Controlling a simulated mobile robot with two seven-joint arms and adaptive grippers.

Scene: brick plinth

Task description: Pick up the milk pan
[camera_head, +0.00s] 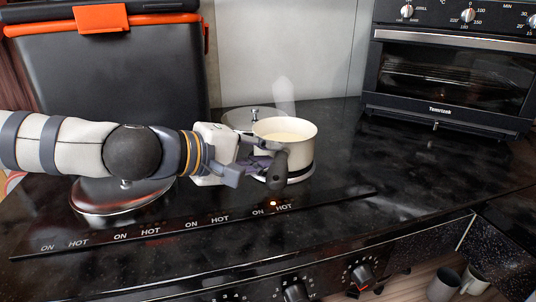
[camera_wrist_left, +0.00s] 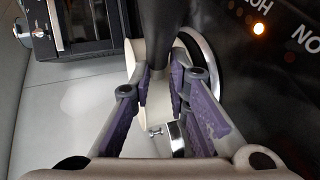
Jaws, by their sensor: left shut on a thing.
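The milk pan (camera_head: 306,148) is cream-coloured, upright and holds pale liquid, with faint steam above it. It is at the right burner, whose bright rim shows beneath it; I cannot tell whether its base touches the burner. Its dark handle (camera_head: 279,170) points toward the front. My left gripper (camera_head: 262,168) comes in from the left and is shut on the handle. In the left wrist view, the purple-padded fingers (camera_wrist_left: 160,84) lie on both sides of the handle (camera_wrist_left: 160,38), with part of the pan's pale wall (camera_wrist_left: 134,57) behind. My right gripper is not in view.
Lids (camera_head: 118,194) lie left under my arm and behind the pan. A dark box with orange trim (camera_head: 110,70) stands back left, an oven (camera_head: 450,75) back right. The counter right of the pan is clear.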

